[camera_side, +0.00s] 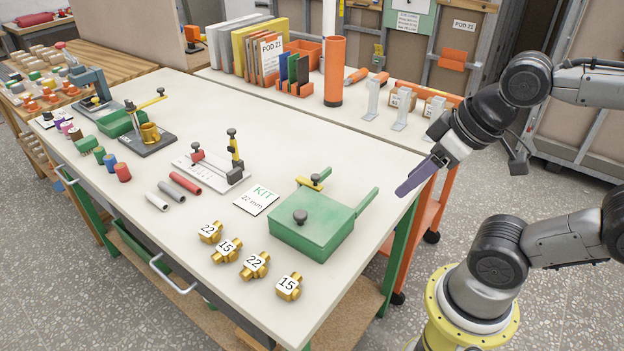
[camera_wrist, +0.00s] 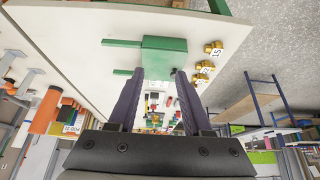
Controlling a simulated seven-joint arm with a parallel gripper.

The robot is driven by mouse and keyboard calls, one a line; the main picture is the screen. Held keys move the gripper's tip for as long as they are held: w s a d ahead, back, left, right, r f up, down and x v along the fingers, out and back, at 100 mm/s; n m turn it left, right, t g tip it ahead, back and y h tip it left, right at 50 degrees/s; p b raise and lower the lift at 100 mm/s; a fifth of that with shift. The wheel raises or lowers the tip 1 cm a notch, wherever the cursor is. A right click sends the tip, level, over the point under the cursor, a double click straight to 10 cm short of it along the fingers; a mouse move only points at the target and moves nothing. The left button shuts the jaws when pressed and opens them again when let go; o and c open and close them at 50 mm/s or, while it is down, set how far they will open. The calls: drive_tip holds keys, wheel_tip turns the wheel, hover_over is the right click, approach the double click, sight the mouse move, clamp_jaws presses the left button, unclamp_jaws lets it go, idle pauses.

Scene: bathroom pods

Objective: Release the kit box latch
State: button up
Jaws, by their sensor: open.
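The green kit box (camera_side: 318,232) lies on the white table near its right end, with a black knob (camera_side: 300,216) on its lid. Two green bars stick out from its far side. The yellow latch (camera_side: 310,184) with a black knob sits at its far edge. My gripper (camera_side: 404,190) has purple fingers and is open and empty, to the right of the box and apart from it. In the wrist view the box (camera_wrist: 164,52) shows ahead of and between the spread fingers (camera_wrist: 159,76); I cannot make out the latch there.
Several brass fittings (camera_side: 255,266) marked 22 and 15 lie in front of the box. A white KIT 22 mm card (camera_side: 256,201) lies to its left. Behind, a second bench holds an orange tube (camera_side: 334,72) and grey brackets (camera_side: 402,107). An orange trolley frame stands beside the table.

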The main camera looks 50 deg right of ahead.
drive_tip(key=shift+s, duration=0.1)
drive_tip(key=c, duration=0.5)
drive_tip(key=shift+s+d+n, duration=0.15)
drive_tip(key=shift+d+n, duration=0.1)
drive_tip(key=shift+n, duration=0.35)
drive_tip(key=shift+c, duration=1.1)
drive_tip(key=d+r+n, duration=0.1)
drive_tip(key=w+r+n+g+h, duration=0.1)
drive_tip(key=shift+d+r+n, duration=0.3)
drive_tip(key=shift+d, duration=0.1)
clamp_jaws()
drive_tip(key=w+r+n+g+h, duration=0.2)
drive_tip(key=w+n+g+h, duration=0.25)
drive_tip(key=w+n, duration=0.65)
drive_tip(key=w+a+f+n+h, duration=0.3)
drive_tip(key=w+a+f, duration=0.8)
drive_tip(key=w, duration=0.1)
drive_tip(key=shift+w+f, duration=0.25)
drive_tip(key=shift+w, duration=0.15)
drive_tip(key=shift+a+h, duration=0.1)
drive_tip(key=shift+h, duration=0.15)
